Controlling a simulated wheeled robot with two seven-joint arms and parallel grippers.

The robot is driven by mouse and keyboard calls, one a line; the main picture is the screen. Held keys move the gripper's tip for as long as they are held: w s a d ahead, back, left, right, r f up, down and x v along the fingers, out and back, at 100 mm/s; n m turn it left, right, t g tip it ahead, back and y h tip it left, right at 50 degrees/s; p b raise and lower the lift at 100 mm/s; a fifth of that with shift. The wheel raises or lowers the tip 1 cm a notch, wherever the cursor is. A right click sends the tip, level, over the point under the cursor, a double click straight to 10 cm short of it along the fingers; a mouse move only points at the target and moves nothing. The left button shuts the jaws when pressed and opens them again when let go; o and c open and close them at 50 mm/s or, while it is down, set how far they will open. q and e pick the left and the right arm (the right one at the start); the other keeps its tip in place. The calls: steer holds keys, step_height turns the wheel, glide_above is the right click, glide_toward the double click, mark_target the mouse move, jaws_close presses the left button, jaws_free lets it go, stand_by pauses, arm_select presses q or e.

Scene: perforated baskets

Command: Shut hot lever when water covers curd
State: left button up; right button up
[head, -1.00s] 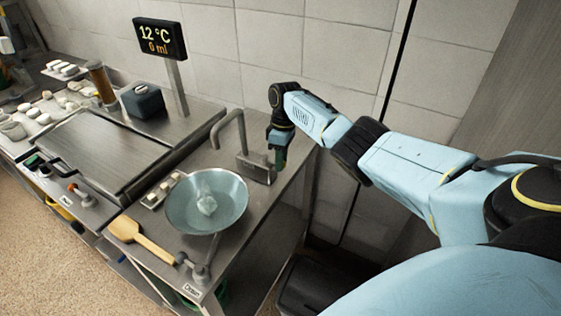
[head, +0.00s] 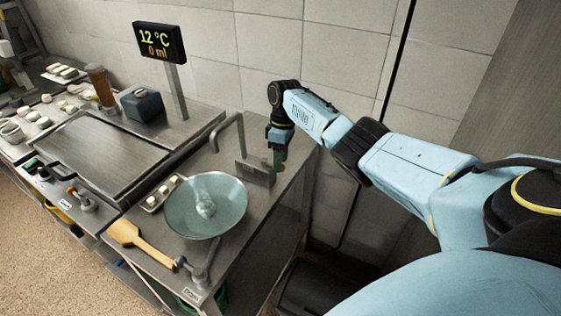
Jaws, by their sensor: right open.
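A wide pale metal bowl (head: 179,225) stands on the steel counter. A whitish, glassy lump, apparently the curd (head: 205,208), sits in its middle; I cannot make out a water level over it. The bent grey tap (head: 228,121) rises behind the bowl beside a small metal block (head: 257,173). My right gripper (head: 279,160) is open and points down just right of this block. The hot lever is not clearly visible; the gripper may hide it. The display (head: 159,42) reads 12 °C and 0 ml. My left gripper is out of view.
A wooden paddle (head: 132,238) lies left of the bowl, near a drain valve (head: 197,273) at the front edge. A small tray (head: 160,194) of white pieces is behind the paddle. The tiled wall stands close behind my right arm.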

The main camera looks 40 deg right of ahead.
step_height(320, 180, up, 12)
steer(key=w+d, duration=0.1)
steer(key=d, duration=0.1)
steer(key=shift+w, duration=0.15)
steer(key=shift+f, duration=0.15)
